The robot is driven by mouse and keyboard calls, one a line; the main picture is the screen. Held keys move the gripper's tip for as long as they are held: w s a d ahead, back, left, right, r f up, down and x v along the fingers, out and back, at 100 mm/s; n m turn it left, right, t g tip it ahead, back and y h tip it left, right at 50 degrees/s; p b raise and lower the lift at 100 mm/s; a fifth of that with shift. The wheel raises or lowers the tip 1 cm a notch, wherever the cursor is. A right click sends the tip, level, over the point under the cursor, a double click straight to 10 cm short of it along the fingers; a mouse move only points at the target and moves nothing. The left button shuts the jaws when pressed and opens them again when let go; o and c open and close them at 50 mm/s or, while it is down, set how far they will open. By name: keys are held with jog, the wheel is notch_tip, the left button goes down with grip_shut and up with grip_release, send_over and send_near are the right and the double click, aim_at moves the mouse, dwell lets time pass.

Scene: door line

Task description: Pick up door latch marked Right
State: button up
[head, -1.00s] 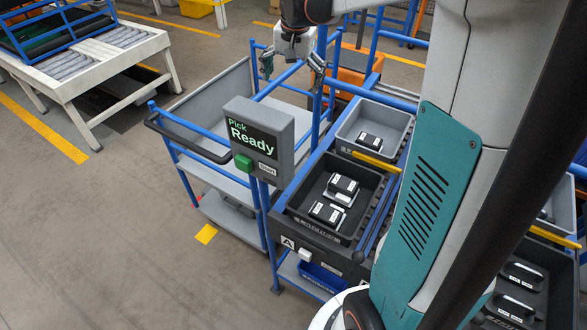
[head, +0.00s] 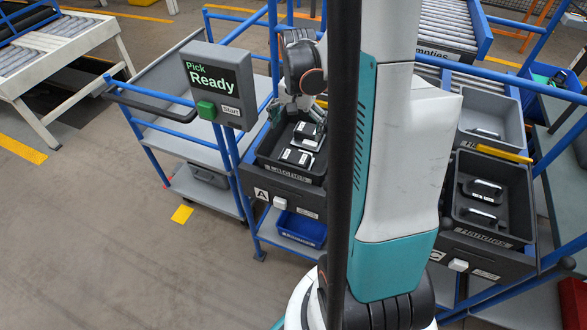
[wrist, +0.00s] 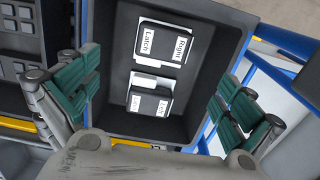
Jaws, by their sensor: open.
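The latch marked Right (wrist: 163,42) lies flat in the dark latch bin (wrist: 198,12), in the upper part of the wrist view. A second latch, marked Left (wrist: 150,98), lies beside it, lower in that view and closer to my gripper. In the head view the Right latch appears to be the front one (head: 296,157), with the Left latch (head: 305,132) behind it. My gripper (wrist: 158,75) is open and empty above the bin, its teal-padded fingers spread wide on either side. In the head view my gripper (head: 298,112) hangs over the bin's back part.
The bin sits in a blue-framed rack, with a blue tray (head: 301,229) below. A display reading Pick Ready (head: 213,83) stands left of the bin. A bin of handles (head: 491,235) is at the right. A grey cart (head: 172,140) stands at the left.

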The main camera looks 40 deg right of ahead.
aim_at(296, 155)
notch_tip(296, 155, down, 8)
jog(key=shift+w+r+b, duration=0.1)
jog(key=shift+b, duration=1.15)
jog(key=f, duration=0.1)
jog(key=f+b, duration=0.1)
jog(key=f, duration=0.1)
jog(key=f+b, duration=0.1)
jog(key=f, duration=0.1)
jog(key=shift+w+d, duration=0.1)
jog(key=shift+w, duration=0.15)
jog(key=shift+r, duration=0.1)
jog(key=c, duration=1.5)
